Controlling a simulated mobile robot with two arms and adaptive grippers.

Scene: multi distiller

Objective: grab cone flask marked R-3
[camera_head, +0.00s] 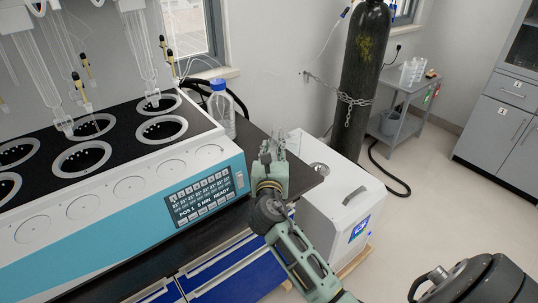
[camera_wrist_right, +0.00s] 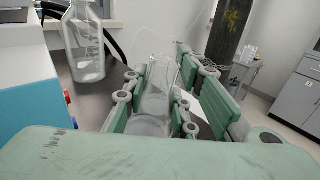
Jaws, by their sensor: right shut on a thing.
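My right gripper (camera_head: 272,155) is over the dark bench top, just right of the blue-and-white distiller (camera_head: 118,190). In the right wrist view, the gripper (camera_wrist_right: 157,88) is shut on a clear glass cone flask (camera_wrist_right: 153,108), with green finger pads on both sides of it. The flask looks empty, and no R-3 mark can be read on it. In the head view the gripper mostly hides the flask. My left gripper is not in view.
A clear bottle with a blue cap (camera_head: 221,108) stands behind the distiller's right end; it also shows in the wrist view (camera_wrist_right: 84,45). A white box unit (camera_head: 335,195) is right of the bench. A chained gas cylinder (camera_head: 360,75) stands behind.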

